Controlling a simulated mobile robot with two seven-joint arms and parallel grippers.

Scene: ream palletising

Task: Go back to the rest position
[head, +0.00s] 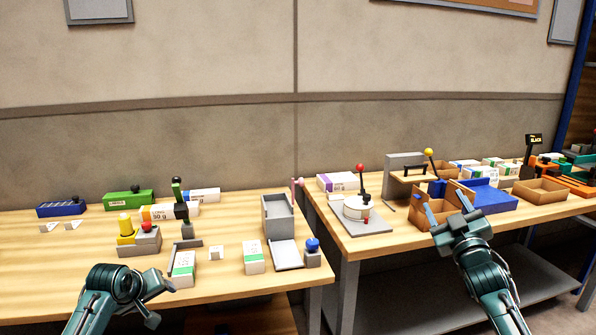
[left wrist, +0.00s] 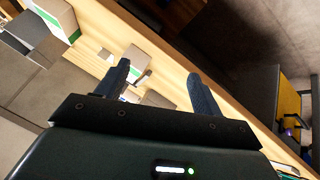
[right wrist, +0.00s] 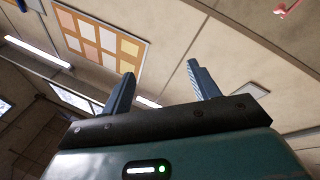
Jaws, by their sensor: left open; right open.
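My left gripper (head: 160,302) is in front of the left table's front edge, low in the head view. In the left wrist view its two fingers (left wrist: 160,80) stand apart with nothing between them. My right gripper (head: 453,226) is raised in front of the right table, and in the head view it overlaps a cardboard box. In the right wrist view its fingers (right wrist: 157,85) are apart and empty, with wall and ceiling behind them. Neither gripper visibly touches anything.
The left table (head: 40,270) carries white reams (head: 253,257), a grey tray (head: 278,216) and several small stations. A gap separates the tables.

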